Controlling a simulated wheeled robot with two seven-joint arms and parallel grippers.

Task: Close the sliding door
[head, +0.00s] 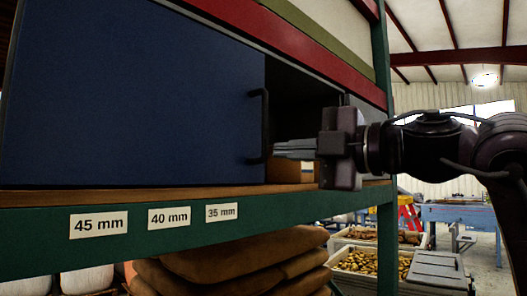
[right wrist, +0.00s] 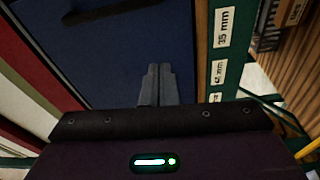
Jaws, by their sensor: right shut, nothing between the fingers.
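The blue sliding door (head: 140,95) covers the left and middle of the shelf compartment. A dark opening (head: 300,105) shows to its right. The door's black bar handle (head: 265,125) stands upright near its right edge. My right gripper (head: 276,150) comes in from the right, its closed fingers pointing left at the lower part of the handle. I cannot tell whether the fingertips touch the handle. In the right wrist view the shut fingers (right wrist: 158,75) lie in front of the blue door (right wrist: 125,65), and the dark handle (right wrist: 110,12) shows at the top. My left gripper is not in view.
The green shelf beam (head: 180,225) carries size labels (head: 98,225) below the door. A brown box (head: 290,171) sits inside the opening. A green post (head: 384,150) stands at the right. Sacks (head: 235,262) and potato crates (head: 370,262) lie below.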

